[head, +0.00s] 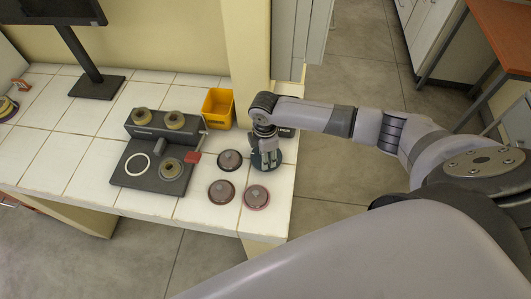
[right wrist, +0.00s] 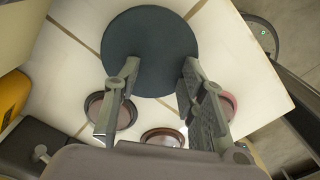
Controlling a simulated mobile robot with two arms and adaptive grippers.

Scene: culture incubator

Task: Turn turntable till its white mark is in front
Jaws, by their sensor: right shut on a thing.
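The turntable is a dark blue-grey disc (head: 258,164) on the white tiled bench near its right end. In the right wrist view the turntable (right wrist: 150,45) lies flat between and beyond the fingers. No white mark shows on the part of it that I can see. My right gripper (head: 267,153) points down over the turntable and hides much of it in the head view. In the right wrist view its two fingers (right wrist: 160,67) stand apart at the disc's near edges, shut on the turntable. My left gripper is not in view.
Several dark red lidded dishes, one of them here (head: 221,191), stand left of and in front of the turntable. Farther left are a dark device (head: 139,181) with ring-shaped parts and a red-tipped lever (head: 194,158), a yellow bin (head: 218,108) and a monitor stand (head: 97,86).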

